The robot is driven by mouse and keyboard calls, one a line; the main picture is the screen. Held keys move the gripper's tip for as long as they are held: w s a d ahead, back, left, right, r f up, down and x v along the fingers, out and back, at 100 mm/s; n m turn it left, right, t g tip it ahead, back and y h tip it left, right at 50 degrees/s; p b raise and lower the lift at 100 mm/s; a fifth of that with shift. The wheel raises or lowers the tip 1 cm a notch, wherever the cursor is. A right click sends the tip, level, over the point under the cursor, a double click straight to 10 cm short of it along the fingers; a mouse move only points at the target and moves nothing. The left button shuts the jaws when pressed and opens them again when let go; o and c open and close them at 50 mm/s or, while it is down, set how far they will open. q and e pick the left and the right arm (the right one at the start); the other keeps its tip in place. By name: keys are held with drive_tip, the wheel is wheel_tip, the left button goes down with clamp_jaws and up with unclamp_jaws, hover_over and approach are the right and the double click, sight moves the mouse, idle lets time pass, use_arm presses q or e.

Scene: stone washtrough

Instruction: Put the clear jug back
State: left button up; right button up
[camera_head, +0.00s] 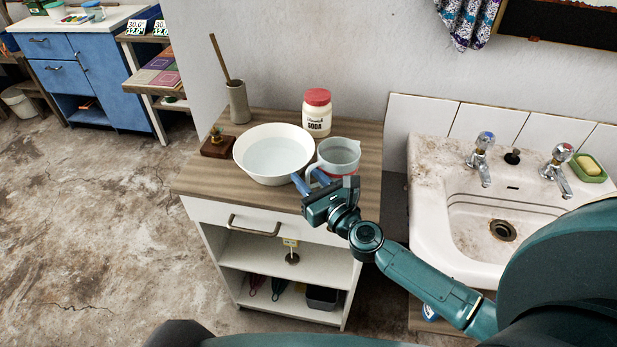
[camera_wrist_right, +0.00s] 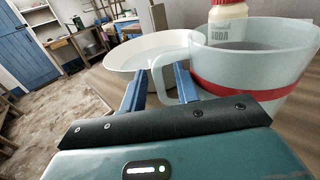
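The clear jug (camera_head: 341,152), with a red band and a handle, stands upright on the wooden top of the white cabinet (camera_head: 215,180). My right gripper (camera_head: 311,181) is at the jug's near left side. In the right wrist view its two blue fingers (camera_wrist_right: 160,84) are apart, with the jug's handle (camera_wrist_right: 156,72) showing between or just beyond them. I cannot tell whether a finger touches the handle. The jug's body (camera_wrist_right: 245,62) fills the right of that view. My left gripper is not in view.
A white basin (camera_head: 273,152) stands close left of the jug. A red-lidded soda jar (camera_head: 317,112) is behind it. A grey holder with a wooden stick (camera_head: 238,102) and a small brown block (camera_head: 217,146) are further left. A stained sink (camera_head: 480,200) is at the right.

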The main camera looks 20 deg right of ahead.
drive_tip(key=shift+r, duration=0.1)
drive_tip(key=shift+s, duration=0.15)
drive_tip(key=s+d+b, duration=0.2)
drive_tip(key=s, duration=0.8)
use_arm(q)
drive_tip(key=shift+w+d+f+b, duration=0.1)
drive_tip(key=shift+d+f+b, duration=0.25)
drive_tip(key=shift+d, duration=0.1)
use_arm(e)
drive_tip(key=s+a+f+m+g, duration=0.3)
drive_tip(key=s+a+f+m, duration=0.1)
drive_tip(key=m, duration=1.3)
drive_tip(key=s+a+f+m+g, duration=0.3)
drive_tip(key=s+a+f+m, duration=0.2)
drive_tip(key=m, duration=1.3)
wheel_tip(320, 180, down, 3)
drive_tip(key=shift+s+a+r+y, duration=0.15)
drive_tip(key=shift+s+y, duration=0.25)
drive_tip(key=shift+s, duration=0.8)
